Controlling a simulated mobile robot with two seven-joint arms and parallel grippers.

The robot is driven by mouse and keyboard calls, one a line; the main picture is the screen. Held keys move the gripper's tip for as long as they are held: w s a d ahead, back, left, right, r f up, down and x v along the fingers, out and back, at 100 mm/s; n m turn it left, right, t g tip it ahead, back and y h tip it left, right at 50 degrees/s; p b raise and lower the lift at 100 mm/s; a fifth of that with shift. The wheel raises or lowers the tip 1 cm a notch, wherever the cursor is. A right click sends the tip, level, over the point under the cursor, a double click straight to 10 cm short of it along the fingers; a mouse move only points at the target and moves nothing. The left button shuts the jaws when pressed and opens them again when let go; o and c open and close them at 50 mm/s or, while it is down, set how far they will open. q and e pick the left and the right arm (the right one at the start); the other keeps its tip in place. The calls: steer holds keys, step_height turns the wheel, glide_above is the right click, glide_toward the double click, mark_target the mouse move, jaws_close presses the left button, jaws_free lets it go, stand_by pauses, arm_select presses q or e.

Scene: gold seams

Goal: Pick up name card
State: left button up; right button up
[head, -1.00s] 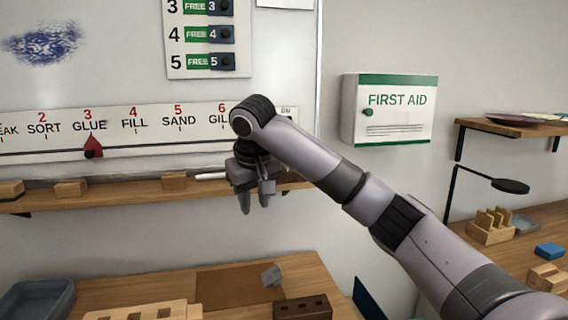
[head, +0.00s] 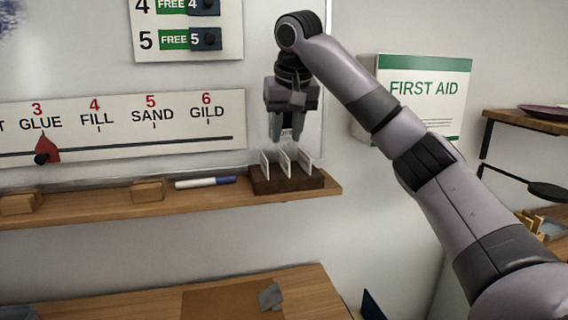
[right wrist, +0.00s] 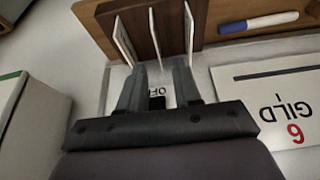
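Several white cards stand upright in slots of a dark wooden holder (head: 290,183) at the right end of the wall shelf. In the head view I see a left card (head: 265,163), a middle card (head: 284,161) and a right card (head: 305,161). My right gripper (head: 286,138) points down just above the holder, near the middle card. In the right wrist view my right gripper (right wrist: 158,72) is open and empty, and the middle card (right wrist: 154,32) lines up between its fingertips. No names can be read on the cards. My left gripper is not in view.
The wooden shelf (head: 100,204) also holds wooden blocks (head: 148,190) and a marker (head: 205,182) left of the holder. The step board (head: 120,125) is on the wall behind. A first aid box (head: 425,95) hangs to the right. A workbench (head: 120,295) is below.

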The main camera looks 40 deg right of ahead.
mark_target(285, 155)
steer(key=shift+x, duration=3.45)
steer(key=shift+s, duration=0.1)
jaws_close()
